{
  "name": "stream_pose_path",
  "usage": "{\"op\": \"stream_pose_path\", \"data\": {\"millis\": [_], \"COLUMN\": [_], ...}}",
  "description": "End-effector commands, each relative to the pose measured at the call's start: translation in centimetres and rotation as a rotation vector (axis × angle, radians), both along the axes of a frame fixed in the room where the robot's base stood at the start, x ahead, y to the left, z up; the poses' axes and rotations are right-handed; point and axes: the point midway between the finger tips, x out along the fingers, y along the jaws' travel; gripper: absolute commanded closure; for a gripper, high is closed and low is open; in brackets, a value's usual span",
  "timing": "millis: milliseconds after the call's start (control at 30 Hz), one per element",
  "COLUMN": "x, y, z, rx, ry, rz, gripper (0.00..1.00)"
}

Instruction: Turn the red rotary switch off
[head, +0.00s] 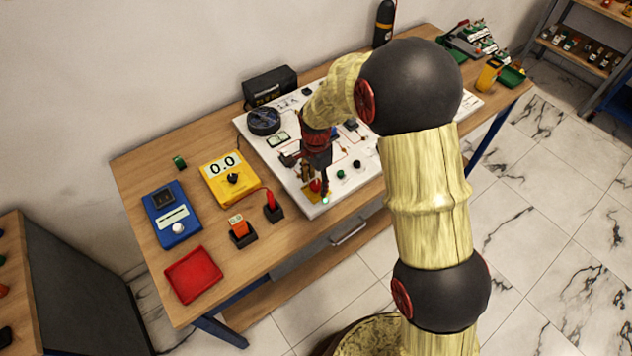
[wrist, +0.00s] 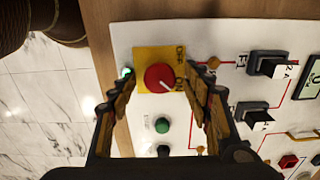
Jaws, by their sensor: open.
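The red rotary switch (wrist: 159,77) sits on a yellow plate (wrist: 150,53) at the corner of a white panel. Its plate carries small lettering, partly legible as OFF and ON. A green light (wrist: 126,73) glows beside the plate. In the head view the red switch (head: 315,186) shows at the panel's front corner, just below my gripper (head: 317,184). In the wrist view my gripper (wrist: 155,100) is open, with one finger on each side of the red knob. The fingers appear apart from the knob; their exact height above it is unclear.
On the panel, a green button (wrist: 162,125), a black button (wrist: 163,150) and black rocker switches (wrist: 268,65) lie close by. A yellow multimeter (head: 229,178), blue meter (head: 171,214) and red tray (head: 193,275) stand left on the bench.

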Motion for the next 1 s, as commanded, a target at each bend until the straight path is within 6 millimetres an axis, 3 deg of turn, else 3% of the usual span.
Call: {"op": "stream_pose_path", "data": {"millis": [167,1000], "x": [0.00,0.02], "y": [0.00,0.01], "z": [0.03,0.05], "rx": [0.000,0.000], "ry": [0.000,0.000], "rz": [0.000,0.001], "gripper": [0.51,0.95]}}
